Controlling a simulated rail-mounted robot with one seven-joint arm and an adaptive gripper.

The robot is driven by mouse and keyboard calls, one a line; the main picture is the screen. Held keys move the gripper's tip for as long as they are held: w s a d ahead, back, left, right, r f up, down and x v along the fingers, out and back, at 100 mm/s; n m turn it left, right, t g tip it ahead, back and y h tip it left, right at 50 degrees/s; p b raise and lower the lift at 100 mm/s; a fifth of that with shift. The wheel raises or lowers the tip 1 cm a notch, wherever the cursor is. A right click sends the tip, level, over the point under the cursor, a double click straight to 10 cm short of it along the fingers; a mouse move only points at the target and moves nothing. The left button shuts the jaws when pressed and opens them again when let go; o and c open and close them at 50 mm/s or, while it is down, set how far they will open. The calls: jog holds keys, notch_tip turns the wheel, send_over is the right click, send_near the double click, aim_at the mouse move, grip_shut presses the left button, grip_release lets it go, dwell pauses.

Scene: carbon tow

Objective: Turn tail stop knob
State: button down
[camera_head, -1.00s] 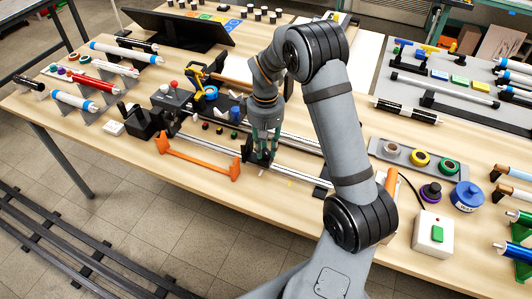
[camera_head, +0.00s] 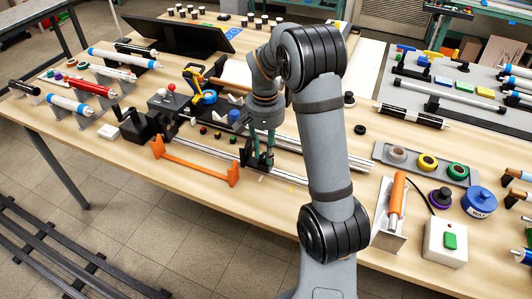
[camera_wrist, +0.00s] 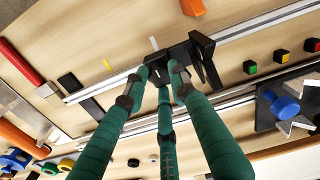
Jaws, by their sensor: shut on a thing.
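The tail stop is a black block (camera_wrist: 203,48) on a pale metal rail (camera_wrist: 245,28) in the wrist view. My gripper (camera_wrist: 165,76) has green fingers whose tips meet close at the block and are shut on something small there. The tail stop knob is hidden between the fingertips, so I cannot see its turn. In the head view my gripper (camera_head: 258,163) reaches down onto the rail (camera_head: 287,172), right of the orange bracket (camera_head: 195,163).
The orange bracket stands in front of the rail. An orange-handled tool (camera_head: 398,195), a tape tray (camera_head: 385,163) and a white switch box (camera_head: 446,243) stand at right.

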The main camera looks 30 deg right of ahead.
jog(key=shift+s+a+f, duration=0.15)
jog(key=shift+s+a, duration=0.05)
jog(key=shift+a, duration=0.15)
jog(key=c, duration=1.6)
grip_release()
jog(key=shift+o, duration=0.8)
jog(key=shift+w, duration=0.1)
jog(key=shift+d+r, duration=0.15)
jog(key=shift+r, duration=0.05)
